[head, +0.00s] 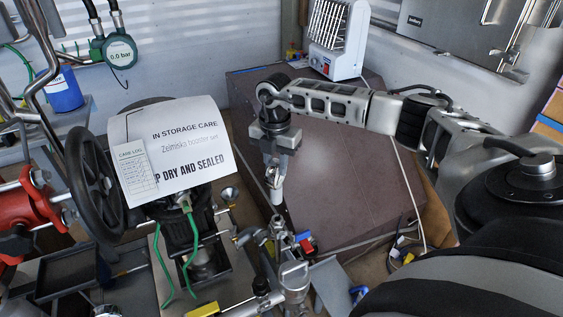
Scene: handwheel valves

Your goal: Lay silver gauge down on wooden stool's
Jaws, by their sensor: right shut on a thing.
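My right gripper (274,165) reaches in from the right and points down near the middle of the head view. It is shut on a small pale silver piece (275,190) that sticks out below the fingers. Most of that piece is hidden by the jaws, so I cannot tell whether it is the silver gauge. It hangs beside the near left edge of a large brown flat-topped block (360,195). I cannot make out a wooden stool for certain. My left gripper is not in view.
Pipe fittings and valves (292,275) crowd the area below the gripper. A black handwheel (95,185) and a paper storage sign (178,150) stand at left. A green 0.0 bar gauge (120,52) hangs on the wall. A white heater (338,38) stands at the back. The block's top is mostly clear.

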